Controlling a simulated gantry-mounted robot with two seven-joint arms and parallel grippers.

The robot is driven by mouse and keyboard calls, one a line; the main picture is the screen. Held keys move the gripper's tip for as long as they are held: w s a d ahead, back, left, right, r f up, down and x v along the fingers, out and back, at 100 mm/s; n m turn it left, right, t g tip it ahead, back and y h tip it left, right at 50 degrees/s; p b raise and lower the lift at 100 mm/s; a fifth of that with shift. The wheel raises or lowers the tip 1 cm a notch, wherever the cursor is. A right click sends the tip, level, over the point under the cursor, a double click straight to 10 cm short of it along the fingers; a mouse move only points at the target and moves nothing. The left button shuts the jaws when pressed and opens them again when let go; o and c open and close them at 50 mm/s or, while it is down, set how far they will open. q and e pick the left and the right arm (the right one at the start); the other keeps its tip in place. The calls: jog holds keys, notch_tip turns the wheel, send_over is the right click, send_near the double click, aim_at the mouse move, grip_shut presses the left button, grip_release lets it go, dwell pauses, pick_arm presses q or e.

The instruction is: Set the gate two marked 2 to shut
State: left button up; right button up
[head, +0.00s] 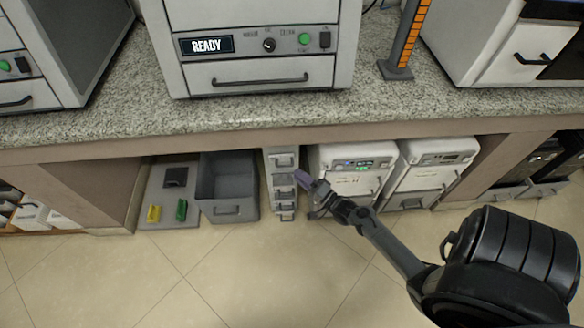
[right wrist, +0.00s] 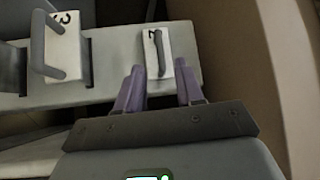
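A narrow grey rack (head: 284,190) with several handled gates stands under the counter in the head view; its marks are too small to read there. In the right wrist view, a gate with a mark like a 3 (right wrist: 63,48) sits at the left, its handle standing out. Another handled gate (right wrist: 157,52) is ahead of my right gripper; its mark is hard to read. I cannot tell which gate is marked 2. My right gripper (right wrist: 160,75) is open, its purple fingers either side of this gate's near end. In the head view my right gripper (head: 304,181) is at the rack's right edge.
A grey open bin (head: 228,208) and a board (head: 157,209) with yellow and green pieces stand left of the rack. White units (head: 350,160) stand close on its right. The counter (head: 110,125) overhangs above. The tiled floor in front is clear.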

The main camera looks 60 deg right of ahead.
jog(key=shift+s+a+f+p, duration=0.1)
jog(key=shift+s+p, duration=0.1)
jog(key=shift+s, duration=0.6)
jog(key=shift+s+f+p, duration=0.15)
jog(key=shift+s+p, duration=0.1)
jog(key=shift+s, duration=0.6)
jog(key=shift+s+a+f+p, duration=0.1)
jog(key=shift+s+p, duration=0.1)
jog(key=shift+s, duration=0.6)
